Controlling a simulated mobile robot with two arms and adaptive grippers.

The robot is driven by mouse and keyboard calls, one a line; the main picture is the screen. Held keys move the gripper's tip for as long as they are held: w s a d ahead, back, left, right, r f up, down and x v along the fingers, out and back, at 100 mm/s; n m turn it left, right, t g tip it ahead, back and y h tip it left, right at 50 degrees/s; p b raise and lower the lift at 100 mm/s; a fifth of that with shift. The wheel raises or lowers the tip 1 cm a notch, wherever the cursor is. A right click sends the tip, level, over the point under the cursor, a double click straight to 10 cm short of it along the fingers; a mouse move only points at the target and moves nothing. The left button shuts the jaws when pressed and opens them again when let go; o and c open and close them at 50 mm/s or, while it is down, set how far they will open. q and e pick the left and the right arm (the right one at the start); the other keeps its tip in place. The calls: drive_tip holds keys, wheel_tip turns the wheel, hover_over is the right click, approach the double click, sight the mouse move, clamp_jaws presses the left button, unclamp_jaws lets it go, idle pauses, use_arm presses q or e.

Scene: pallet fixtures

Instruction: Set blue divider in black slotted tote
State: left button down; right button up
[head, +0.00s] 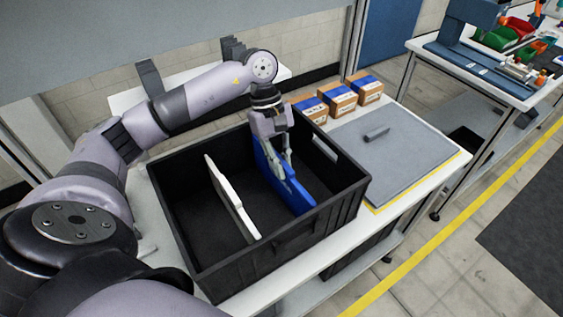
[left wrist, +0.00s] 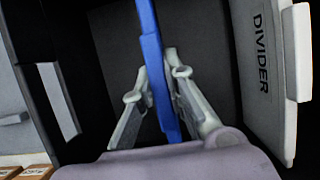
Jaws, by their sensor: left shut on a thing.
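The blue divider (head: 284,183) stands upright inside the black slotted tote (head: 280,245), right of the tote's middle in the head view. My left gripper (head: 282,158) reaches down into the tote and is shut on the divider's upper edge. In the left wrist view the blue divider (left wrist: 155,65) runs between the two fingers (left wrist: 158,95). Whether the divider's ends sit in slots or touch the tote floor cannot be told. My right gripper is not in view.
A white divider (head: 232,199) stands in the tote, left of the blue one; a panel lettered DIVIDER (left wrist: 297,80) shows in the left wrist view. Several small boxes (head: 338,97) stand behind the tote. A grey mat (head: 405,160) with a small grey part (head: 376,134) lies right of it.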

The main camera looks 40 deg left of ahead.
use_arm(q)
drive_tip(key=shift+f, duration=0.15)
idle(0.3)
drive_tip(key=c, duration=1.6)
unclamp_jaws()
drive_tip(key=shift+o, duration=0.2)
drive_tip(key=v, duration=1.2)
drive_tip(key=shift+d+f, duration=0.1)
